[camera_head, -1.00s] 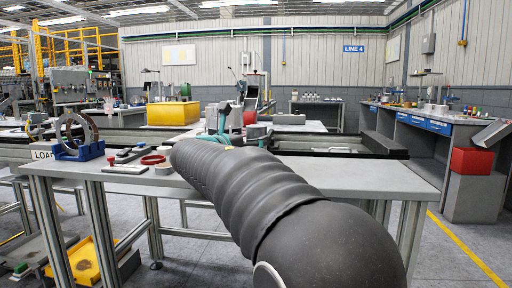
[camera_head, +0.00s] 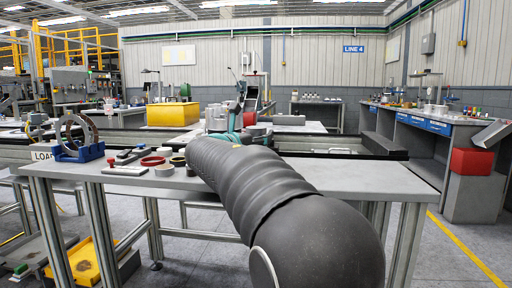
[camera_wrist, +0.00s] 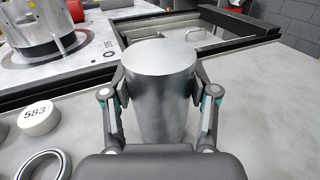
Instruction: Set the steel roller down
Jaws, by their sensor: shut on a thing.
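The steel roller (camera_wrist: 158,95) is a plain grey cylinder in the wrist view, its flat top face in sight. My gripper (camera_wrist: 160,86) is shut on it, one finger on each side. The roller stands over the grey table (camera_wrist: 255,115). Its lower end is hidden behind my gripper's body, so I cannot tell whether it touches the tabletop. In the head view my arm hides the roller and my gripper, which are beyond it over the same table (camera_head: 350,178).
A white disc marked 583 (camera_wrist: 38,117) and a metal ring (camera_wrist: 44,164) lie left of the roller. A black-edged channel (camera_wrist: 222,38) runs behind. The table's right part is clear.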

